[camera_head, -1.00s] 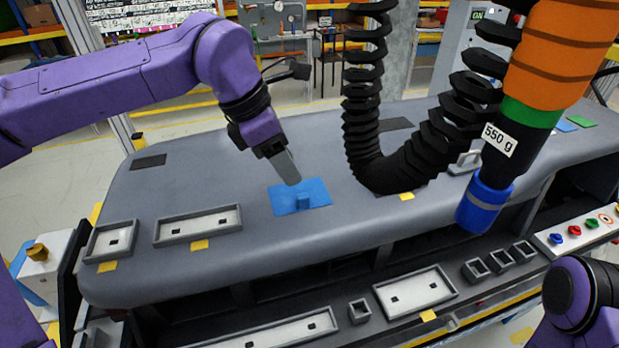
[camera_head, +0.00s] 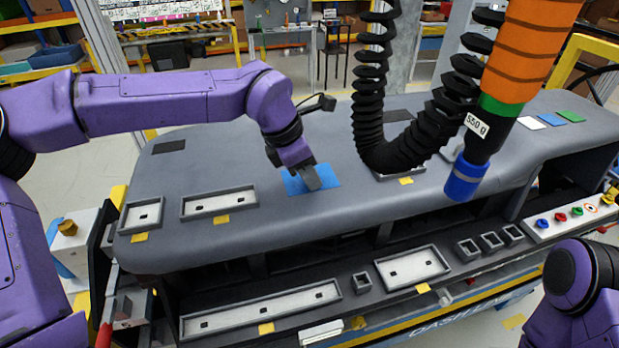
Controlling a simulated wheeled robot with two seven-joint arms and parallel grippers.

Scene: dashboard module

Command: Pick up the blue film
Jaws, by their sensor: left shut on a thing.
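The blue film (camera_head: 329,171) is a flat blue rectangle on the grey dashboard top (camera_head: 240,165), left of the hanging black hose. My left gripper (camera_head: 313,184) is down at the film, its fingers covering the film's middle. It is shut on the film's small raised tab, which the fingers hide. The film still appears to lie flat against the surface. The right arm (camera_head: 575,285) shows at the lower right, but its gripper is out of view.
A black corrugated hose (camera_head: 372,100) and an orange tool with a blue tip (camera_head: 463,180) hang right of the film. White, blue and green sheets (camera_head: 570,116) lie at the far right. Grey trays (camera_head: 219,203) line the front edge.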

